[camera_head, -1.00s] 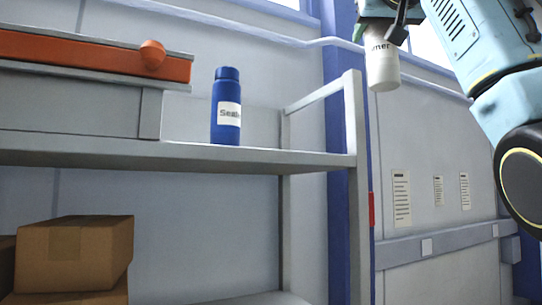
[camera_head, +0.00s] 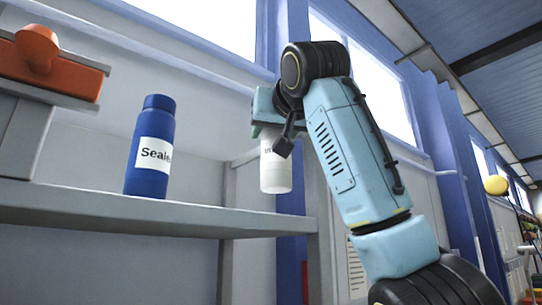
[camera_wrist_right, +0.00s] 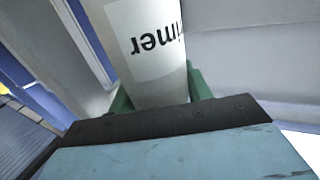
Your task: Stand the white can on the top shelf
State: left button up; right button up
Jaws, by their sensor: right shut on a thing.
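The white can (camera_head: 275,174) hangs upright from my right gripper (camera_head: 272,134), which is shut on its upper part. Its bottom is higher in the head view than the front edge of the shelf board (camera_head: 190,220), near the board's right end. It is apart from the board, and I cannot tell whether it is directly over it. In the right wrist view the can (camera_wrist_right: 145,35) sits between green fingers, with upside-down lettering ending in "imer". My left gripper is not in view.
A blue bottle (camera_head: 150,150) with a white label stands on the shelf, left of the can. A grey post (camera_head: 318,235) bounds the shelf's right end. Bare board lies between bottle and post.

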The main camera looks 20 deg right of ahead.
aim_at(276, 172)
notch_tip(276, 172, down, 4)
jog(key=shift+s+r, duration=0.1)
jog(key=shift+f, duration=0.25)
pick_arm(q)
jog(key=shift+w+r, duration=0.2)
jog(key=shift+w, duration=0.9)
pick_arm(e)
jog(key=shift+s+a, duration=0.1)
jog(key=shift+s, duration=0.05)
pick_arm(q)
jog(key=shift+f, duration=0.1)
pick_arm(e)
jog(key=shift+f, duration=0.1)
jog(key=o, duration=1)
jog(key=shift+f, duration=0.1)
